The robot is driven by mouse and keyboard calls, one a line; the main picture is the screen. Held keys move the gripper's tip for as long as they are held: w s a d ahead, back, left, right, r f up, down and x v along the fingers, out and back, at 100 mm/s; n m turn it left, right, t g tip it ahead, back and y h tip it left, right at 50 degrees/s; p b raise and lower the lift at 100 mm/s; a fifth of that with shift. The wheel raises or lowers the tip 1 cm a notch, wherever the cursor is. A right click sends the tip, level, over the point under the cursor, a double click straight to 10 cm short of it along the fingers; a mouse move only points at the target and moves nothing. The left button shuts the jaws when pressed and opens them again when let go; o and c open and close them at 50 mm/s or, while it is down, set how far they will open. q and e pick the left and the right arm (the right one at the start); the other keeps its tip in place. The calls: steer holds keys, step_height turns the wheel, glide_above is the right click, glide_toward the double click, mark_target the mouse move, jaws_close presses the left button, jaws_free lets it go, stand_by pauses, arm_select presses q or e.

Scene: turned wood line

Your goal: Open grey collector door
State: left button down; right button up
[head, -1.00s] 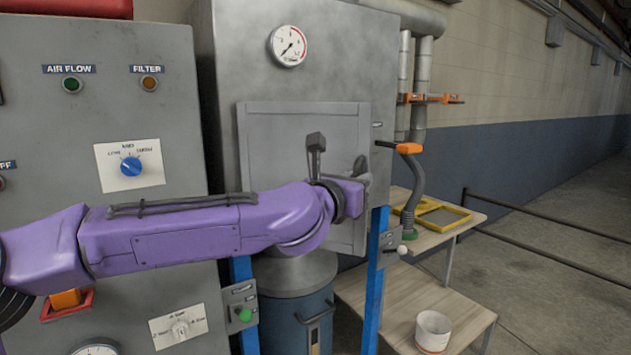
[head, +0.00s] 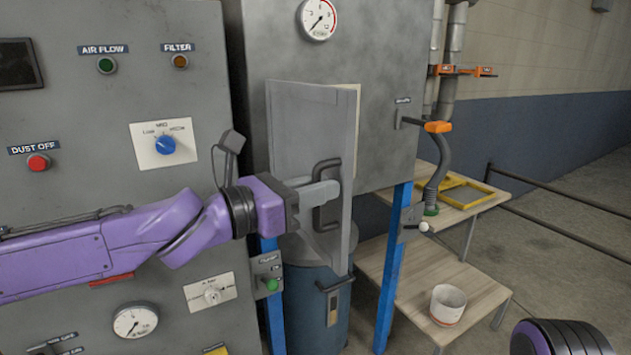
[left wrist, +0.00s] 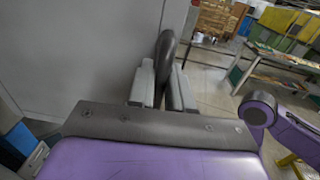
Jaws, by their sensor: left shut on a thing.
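The grey collector door (head: 300,125) stands swung partly open on the front of the grey collector cabinet (head: 385,110), its free edge out toward me. A strip of the opening (head: 357,130) shows past that edge. My left gripper (head: 330,190) is shut on the door's dark bar handle (head: 326,200). In the left wrist view the fingers (left wrist: 163,88) sit either side of the curved handle (left wrist: 165,60), with the grey door panel (left wrist: 80,50) to the left. The right gripper is out of view; a purple piece of my own body shows at the lower right of the head view.
A control panel (head: 100,190) with knobs and buttons stands close behind my left arm. A blue drum (head: 312,310) sits under the cabinet between blue legs (head: 395,265). At right, wooden shelves (head: 455,285) hold a white bucket (head: 447,304) and a yellow frame (head: 465,192).

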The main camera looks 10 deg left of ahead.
arm_select(q)
steer(key=shift+a, duration=0.15)
steer(key=c, duration=1.2)
jaws_free()
steer(key=p+v, duration=0.8)
steer(key=v, duration=0.2)
steer(key=shift+s+a, duration=0.15)
steer(key=shift+a, duration=0.05)
steer(key=shift+f, duration=0.1)
